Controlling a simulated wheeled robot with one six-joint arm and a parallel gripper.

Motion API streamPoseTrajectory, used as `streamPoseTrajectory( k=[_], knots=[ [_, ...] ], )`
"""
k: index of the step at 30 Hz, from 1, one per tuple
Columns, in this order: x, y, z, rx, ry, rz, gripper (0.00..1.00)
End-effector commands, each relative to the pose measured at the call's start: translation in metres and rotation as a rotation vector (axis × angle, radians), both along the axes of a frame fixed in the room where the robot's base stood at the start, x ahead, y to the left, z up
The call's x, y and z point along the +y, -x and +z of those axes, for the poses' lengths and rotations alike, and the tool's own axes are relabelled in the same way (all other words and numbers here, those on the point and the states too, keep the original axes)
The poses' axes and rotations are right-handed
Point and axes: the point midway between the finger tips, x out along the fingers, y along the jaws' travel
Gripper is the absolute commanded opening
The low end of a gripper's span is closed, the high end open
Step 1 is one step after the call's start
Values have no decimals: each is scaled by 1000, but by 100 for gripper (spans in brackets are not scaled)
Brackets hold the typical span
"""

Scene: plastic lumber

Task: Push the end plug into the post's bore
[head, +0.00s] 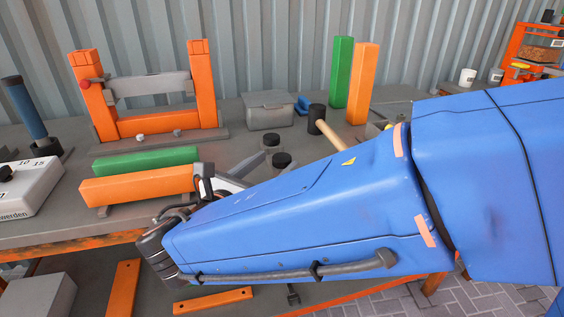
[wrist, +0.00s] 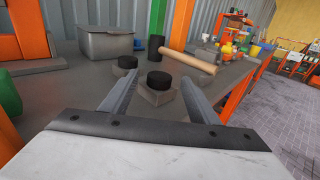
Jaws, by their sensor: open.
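Two black round plugs stand on grey blocks on the bench. The nearer plug (wrist: 157,80) shows between my finger tips in the wrist view, and in the head view (head: 281,160). The farther plug (wrist: 127,63) stands behind it to the left. My gripper (wrist: 158,83) is open and empty, one finger on each side of the nearer plug in the picture; contact cannot be told. An orange post (head: 138,186) and a green post (head: 145,161) lie on the bench at left. No bore is visible in either view. My arm hides part of the bench in the head view.
A mallet (wrist: 187,61) with a black head and wooden handle lies beyond the plugs. A grey lidded box (head: 269,109) stands behind. Upright green (head: 341,70) and orange (head: 361,82) posts stand at the back. An orange frame (head: 90,95) stands at back left.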

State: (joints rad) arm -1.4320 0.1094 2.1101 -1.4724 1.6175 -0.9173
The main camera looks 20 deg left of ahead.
Motion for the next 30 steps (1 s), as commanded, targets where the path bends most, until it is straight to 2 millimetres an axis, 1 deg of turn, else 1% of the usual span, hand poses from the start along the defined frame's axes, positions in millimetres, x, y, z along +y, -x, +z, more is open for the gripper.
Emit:
streamPoseTrajectory(
  k=[1, 4, 7, 12, 13, 14, 15, 17, 18, 26, 30],
  knots=[
    [-2, -7, 0, -1, 0, -3, 55],
    [-5, -18, -1, 1, 0, -2, 55],
    [-5, -22, -1, 0, 0, -1, 55],
    [-5, -22, -1, 0, 0, 0, 55],
    [-5, -22, -1, 0, 0, 0, 53],
    [-5, -22, -1, 0, 0, 0, 45],
    [-5, -22, -1, 0, 0, 0, 36],
    [-5, -21, -1, 0, 0, 0, 22],
    [-5, -21, -1, 0, 0, 0, 12],
    [-5, -21, -1, 0, 0, 0, 11],
    [-5, -21, 4, 0, -1, 0, 11]
  ],
)
